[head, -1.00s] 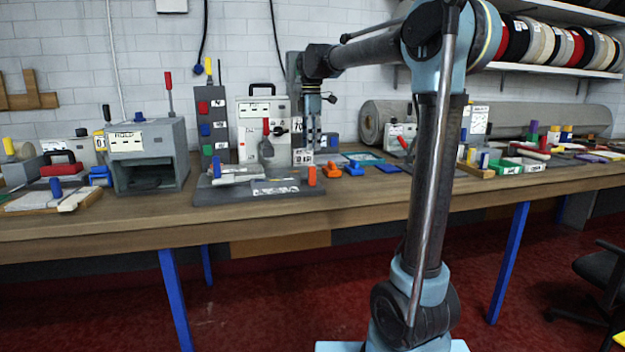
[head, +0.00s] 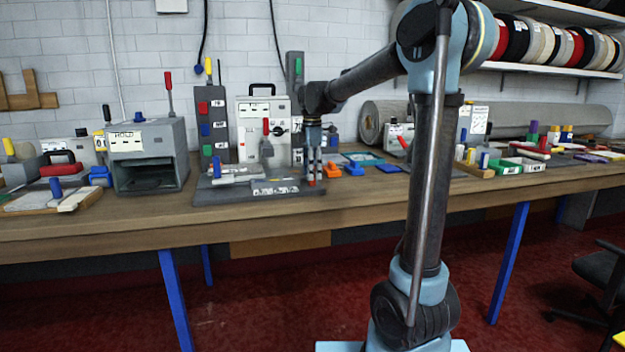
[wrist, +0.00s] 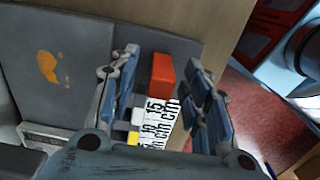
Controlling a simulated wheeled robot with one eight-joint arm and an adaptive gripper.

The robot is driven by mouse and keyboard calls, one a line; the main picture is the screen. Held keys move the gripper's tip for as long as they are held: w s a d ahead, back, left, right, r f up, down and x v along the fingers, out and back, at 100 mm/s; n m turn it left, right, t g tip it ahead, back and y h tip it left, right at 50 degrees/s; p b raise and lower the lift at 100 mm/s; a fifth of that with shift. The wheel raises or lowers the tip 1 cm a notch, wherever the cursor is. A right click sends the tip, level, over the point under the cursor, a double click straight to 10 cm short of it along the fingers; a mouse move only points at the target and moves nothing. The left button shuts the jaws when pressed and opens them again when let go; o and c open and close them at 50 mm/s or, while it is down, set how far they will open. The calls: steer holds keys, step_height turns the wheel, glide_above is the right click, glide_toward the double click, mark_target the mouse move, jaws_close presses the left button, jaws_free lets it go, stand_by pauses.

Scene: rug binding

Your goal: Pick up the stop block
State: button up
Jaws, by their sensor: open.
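An orange-red block (wrist: 162,76), which looks like the stop block, stands at the end of a white strip with black numbers (wrist: 156,122). The block is on the right end of the dark grey base plate (head: 245,193). My gripper (wrist: 164,70) is open, with one finger pair on each side of the block in the wrist view. I cannot tell whether a finger touches it. In the head view my gripper (head: 312,170) points down over the right end of the base plate and hides most of the block.
A grey machine with a red-handled lever (head: 266,140) stands left of my gripper. An orange piece (head: 331,170) and blue pieces (head: 354,168) lie just to its right. A grey box (head: 150,155) stands further left. The table front (head: 400,195) is clear.

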jaws_close()
steer(key=shift+r, duration=0.15)
